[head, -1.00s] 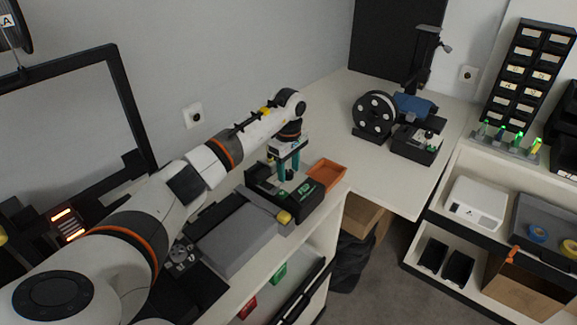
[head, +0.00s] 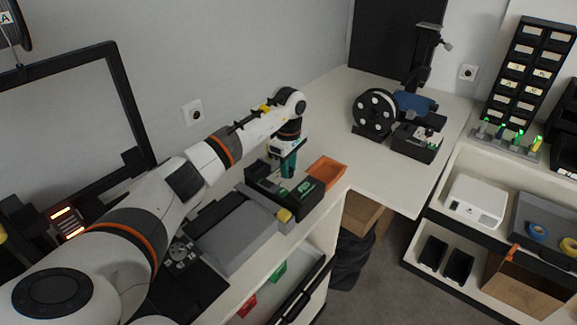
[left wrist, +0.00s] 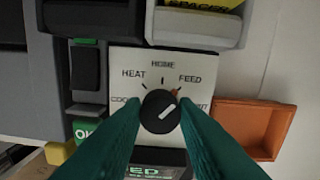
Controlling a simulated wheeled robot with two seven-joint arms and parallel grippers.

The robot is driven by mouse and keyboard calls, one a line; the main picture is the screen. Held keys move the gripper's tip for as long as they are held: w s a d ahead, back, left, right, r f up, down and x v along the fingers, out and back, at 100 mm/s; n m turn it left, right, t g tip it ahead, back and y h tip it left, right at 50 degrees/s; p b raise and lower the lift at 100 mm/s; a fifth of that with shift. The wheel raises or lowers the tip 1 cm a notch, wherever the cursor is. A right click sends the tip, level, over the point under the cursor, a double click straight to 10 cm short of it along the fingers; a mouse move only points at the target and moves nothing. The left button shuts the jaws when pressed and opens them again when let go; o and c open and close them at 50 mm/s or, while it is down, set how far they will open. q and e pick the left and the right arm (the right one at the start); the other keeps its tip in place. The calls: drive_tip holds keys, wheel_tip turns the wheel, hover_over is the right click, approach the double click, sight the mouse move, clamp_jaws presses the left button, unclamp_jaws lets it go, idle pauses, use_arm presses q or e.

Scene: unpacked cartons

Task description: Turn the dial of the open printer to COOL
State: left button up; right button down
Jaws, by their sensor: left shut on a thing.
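The dial (left wrist: 161,111) is a round black knob with a white pointer line, on a pale panel (left wrist: 122,70) in the left wrist view. The line points up and to the right, about toward FEED. HEAT, HOME and FEED read clearly; COOL at left and the label at far right are partly hidden by my fingers. A green display (left wrist: 150,171) below shows letters ending in "ED". The panel sits on the printer's black control box (head: 304,199). My left gripper (head: 289,172) points down, its teal fingers shut on the dial from both sides. My right gripper is out of view.
An orange tray (head: 327,171) stands just right of the control box. A spool (head: 374,113) stands farther back. The white table between is clear.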

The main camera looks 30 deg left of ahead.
use_arm(q)
drive_tip(key=n, duration=0.6)
drive_tip(key=shift+n, duration=0.4)
drive_tip(key=n, duration=0.6)
drive_tip(key=n+p, duration=0.1)
drive_tip(key=n, duration=0.5)
drive_tip(key=shift+r+n, duration=0.1)
drive_tip(key=shift+n, duration=0.3)
drive_tip(key=n+p, duration=0.1)
drive_tip(key=n, duration=0.5)
drive_tip(key=shift+n, duration=0.3)
drive_tip(key=o, duration=1)
